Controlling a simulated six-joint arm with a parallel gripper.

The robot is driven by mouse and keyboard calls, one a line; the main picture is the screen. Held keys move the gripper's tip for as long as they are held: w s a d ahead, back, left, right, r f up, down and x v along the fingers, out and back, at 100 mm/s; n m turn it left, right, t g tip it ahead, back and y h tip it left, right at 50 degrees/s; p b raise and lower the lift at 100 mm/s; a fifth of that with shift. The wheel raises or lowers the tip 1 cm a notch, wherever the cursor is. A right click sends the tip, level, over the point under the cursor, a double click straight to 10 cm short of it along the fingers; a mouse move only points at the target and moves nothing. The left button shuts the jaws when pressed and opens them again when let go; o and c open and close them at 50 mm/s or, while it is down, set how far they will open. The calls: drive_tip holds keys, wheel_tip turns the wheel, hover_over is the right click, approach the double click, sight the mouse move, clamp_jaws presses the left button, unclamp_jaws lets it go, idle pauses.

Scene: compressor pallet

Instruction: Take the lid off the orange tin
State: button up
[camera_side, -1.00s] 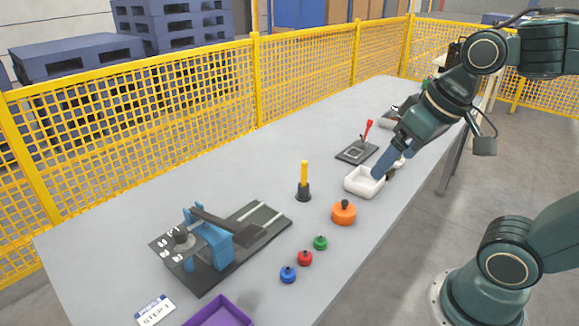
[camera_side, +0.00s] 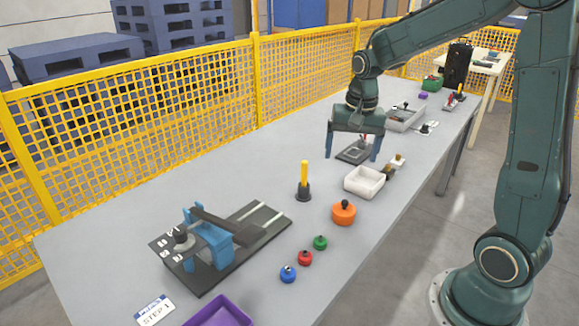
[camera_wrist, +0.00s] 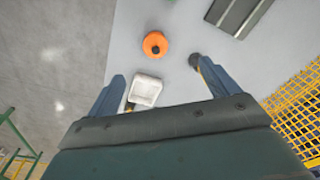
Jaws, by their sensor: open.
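The orange tin (camera_side: 343,215) stands upright on the grey table, right of the middle. Its lid (camera_side: 344,205) is on it, with a dark knob on top. In the wrist view the orange tin (camera_wrist: 155,45) is seen from above, ahead of the fingers and apart from them. My gripper (camera_side: 352,157) is open and empty, above the table behind the tin and the white tray. In the wrist view my gripper's two fingers (camera_wrist: 160,92) are spread wide.
A white tray (camera_side: 352,186) stands just behind the tin. A yellow post in a black holder (camera_side: 303,186) is to its left. Green (camera_side: 320,243), red (camera_side: 305,258) and blue (camera_side: 288,275) knobbed pieces sit in front. A blue fixture on a dark board (camera_side: 208,243) is at front left. Yellow mesh fence (camera_side: 180,125) lines the back.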

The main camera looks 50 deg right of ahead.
drive_tip(key=w+d+f+m+g, duration=0.1)
drive_tip(key=w+d+f+m, duration=0.1)
drive_tip(key=d+f+m, duration=0.3)
drive_tip(key=n, duration=0.2)
hover_over(345, 201)
drive_tip(key=shift+f, duration=4.65)
drive_tip(key=shift+f, duration=0.1)
drive_tip(key=shift+f, duration=2.5)
drive_tip(key=c, duration=1.1)
